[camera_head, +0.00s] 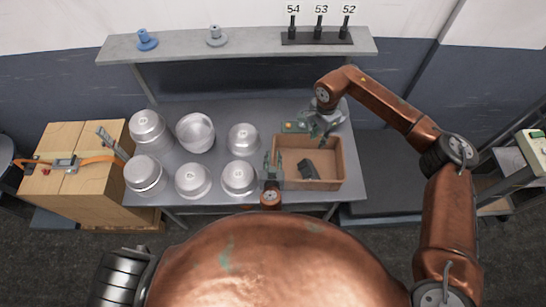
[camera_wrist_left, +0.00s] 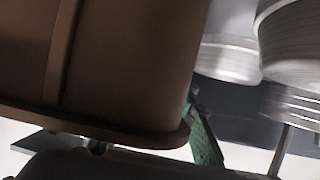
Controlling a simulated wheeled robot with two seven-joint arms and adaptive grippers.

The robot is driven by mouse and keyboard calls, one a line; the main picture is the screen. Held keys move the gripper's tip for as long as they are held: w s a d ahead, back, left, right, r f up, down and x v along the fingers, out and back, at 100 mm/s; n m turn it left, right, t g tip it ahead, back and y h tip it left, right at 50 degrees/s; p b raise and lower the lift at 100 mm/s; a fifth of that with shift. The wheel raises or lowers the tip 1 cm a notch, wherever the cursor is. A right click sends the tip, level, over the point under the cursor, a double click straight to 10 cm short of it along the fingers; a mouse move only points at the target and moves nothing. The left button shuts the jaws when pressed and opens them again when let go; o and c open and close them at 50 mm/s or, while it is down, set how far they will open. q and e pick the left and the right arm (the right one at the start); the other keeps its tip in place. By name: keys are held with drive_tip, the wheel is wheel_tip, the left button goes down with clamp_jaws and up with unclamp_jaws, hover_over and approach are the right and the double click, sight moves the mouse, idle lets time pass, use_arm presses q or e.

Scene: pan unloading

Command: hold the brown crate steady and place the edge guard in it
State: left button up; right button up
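The brown crate (camera_head: 340,172) stands at the right end of the grey table. A dark angular piece, which looks like the edge guard (camera_head: 308,169), lies inside it on the floor. My left gripper (camera_head: 272,164) is at the crate's left wall, with its green fingers up at the rim. In the left wrist view the crate's wall (camera_wrist_left: 130,60) fills the upper left, and one green finger (camera_wrist_left: 205,132) shows past its rim. Whether the fingers press the wall is hidden. My right gripper (camera_head: 321,129) is above the crate's back edge, fingers apart, with nothing visible between them.
Several shiny pans (camera_head: 195,132) stand in two rows left of the crate. A shelf (camera_head: 240,45) with blue and grey knobs and a numbered rack (camera_head: 317,38) spans the back. Wooden boxes (camera_head: 75,185) stand at left.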

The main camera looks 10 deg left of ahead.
use_arm(q)
drive_tip(key=shift+s, duration=0.1)
drive_tip(key=v, duration=1.2)
